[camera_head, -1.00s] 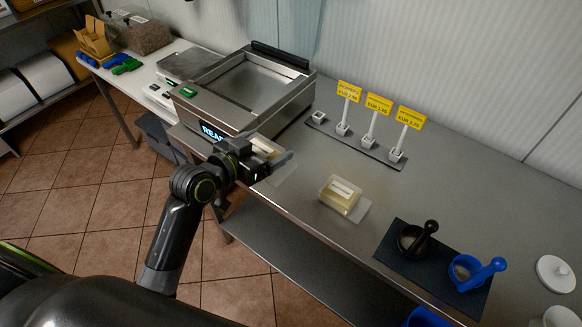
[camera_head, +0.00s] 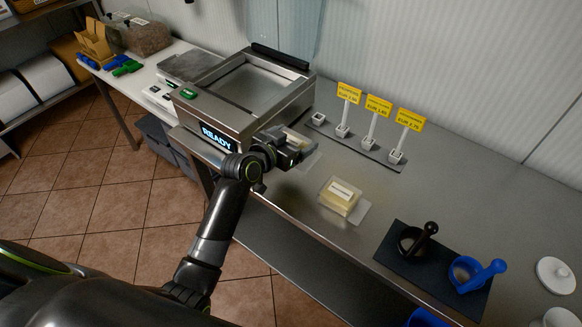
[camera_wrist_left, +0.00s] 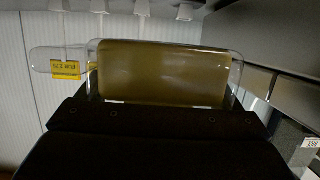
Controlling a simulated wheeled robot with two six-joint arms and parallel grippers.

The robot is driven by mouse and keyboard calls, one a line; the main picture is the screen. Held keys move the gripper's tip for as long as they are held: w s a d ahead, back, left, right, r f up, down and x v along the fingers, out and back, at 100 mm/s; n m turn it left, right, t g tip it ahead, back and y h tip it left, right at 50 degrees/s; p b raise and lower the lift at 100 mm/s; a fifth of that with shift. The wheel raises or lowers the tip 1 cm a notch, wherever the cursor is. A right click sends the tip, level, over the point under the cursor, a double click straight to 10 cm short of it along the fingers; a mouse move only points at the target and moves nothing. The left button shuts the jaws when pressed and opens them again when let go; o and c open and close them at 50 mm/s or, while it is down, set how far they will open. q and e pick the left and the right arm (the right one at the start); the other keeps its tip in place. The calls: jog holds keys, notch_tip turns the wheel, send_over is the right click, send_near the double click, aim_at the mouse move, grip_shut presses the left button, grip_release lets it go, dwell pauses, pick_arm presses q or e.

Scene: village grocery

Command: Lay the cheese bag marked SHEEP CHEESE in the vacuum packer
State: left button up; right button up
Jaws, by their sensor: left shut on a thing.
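My left gripper (camera_head: 290,148) is shut on a clear cheese bag (camera_wrist_left: 165,73) with a pale yellow block in it. In the head view the gripper hides most of this bag, and its marking cannot be read. The gripper and bag are at the near right corner of the vacuum packer (camera_head: 222,124), outside its chamber. The packer's lid is up, its chamber looks empty and its display reads READY. A second cheese bag (camera_head: 341,196), with a white label too small to read, lies on the steel counter to the right. My right gripper is not in view.
A rack with yellow price signs (camera_head: 378,106) stands behind on the steel counter (camera_head: 450,200). A dark mat (camera_head: 408,279) with a black mortar and a blue mortar lies to the right. A scale (camera_head: 190,64) stands left of the packer.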

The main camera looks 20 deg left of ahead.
aim_at(291, 172)
pick_arm(q)
notch_tip(291, 172, down, 8)
jog(key=shift+r, duration=0.1)
dwell(0.4)
jog(key=shift+f+b, duration=0.3)
jog(key=shift+b, duration=0.1)
jog(key=o, duration=1)
jog(key=shift+c, duration=0.2)
jog(key=shift+s, duration=0.1)
jog(key=shift+s+a, duration=0.2)
jog(key=shift+s, duration=0.15)
jog(key=b+v, duration=0.3)
jog(key=v, duration=1.3)
jog(key=shift+r, duration=0.3)
jog(key=shift+s+a+f, duration=0.1)
jog(key=shift+s+a, duration=0.05)
